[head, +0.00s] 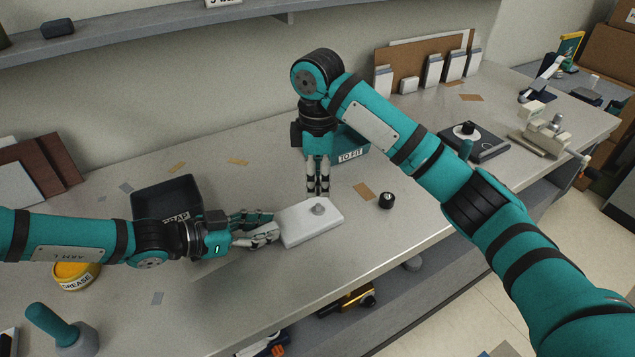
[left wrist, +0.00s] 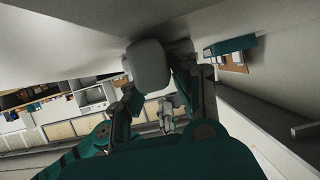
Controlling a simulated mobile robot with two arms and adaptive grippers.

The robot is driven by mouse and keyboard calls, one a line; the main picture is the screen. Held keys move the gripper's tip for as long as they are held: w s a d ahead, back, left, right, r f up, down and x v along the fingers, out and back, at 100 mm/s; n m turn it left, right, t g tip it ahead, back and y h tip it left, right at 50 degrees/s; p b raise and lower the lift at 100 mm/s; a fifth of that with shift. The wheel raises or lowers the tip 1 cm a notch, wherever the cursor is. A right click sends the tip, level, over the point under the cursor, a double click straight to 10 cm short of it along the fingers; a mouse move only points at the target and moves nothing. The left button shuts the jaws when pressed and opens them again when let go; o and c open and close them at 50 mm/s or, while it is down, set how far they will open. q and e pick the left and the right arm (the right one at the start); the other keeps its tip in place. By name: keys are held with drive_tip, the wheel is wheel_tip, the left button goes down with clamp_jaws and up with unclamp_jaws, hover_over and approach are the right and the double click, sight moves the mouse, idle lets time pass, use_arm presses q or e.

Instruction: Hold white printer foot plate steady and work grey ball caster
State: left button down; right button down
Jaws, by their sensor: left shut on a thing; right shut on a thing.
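The white printer foot plate (head: 308,226) lies flat on the grey bench. The grey ball caster (head: 318,209) sits on its top, near the middle. My left gripper (head: 276,227) comes in from the left and is shut on the plate's left end. In the left wrist view a pale rounded block (left wrist: 149,66), seemingly the plate's end, fills the space between the fingers. My right gripper (head: 318,192) points straight down and is shut at the caster, its fingertips hiding part of it. The exact finger contact is too small to make out.
A small black wheel-like part (head: 386,200) lies right of the plate. A black scrap bin (head: 168,198) stands at left, and a teal "TO FIT" bin (head: 351,144) behind my right gripper. A yellow grease tin (head: 76,274) is near my left arm. The bench's front edge is close.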

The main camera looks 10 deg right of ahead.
drive_tip(key=shift+r, duration=2.5)
use_arm(q)
drive_tip(key=c, duration=1)
unclamp_jaws()
drive_tip(key=v, duration=1.2)
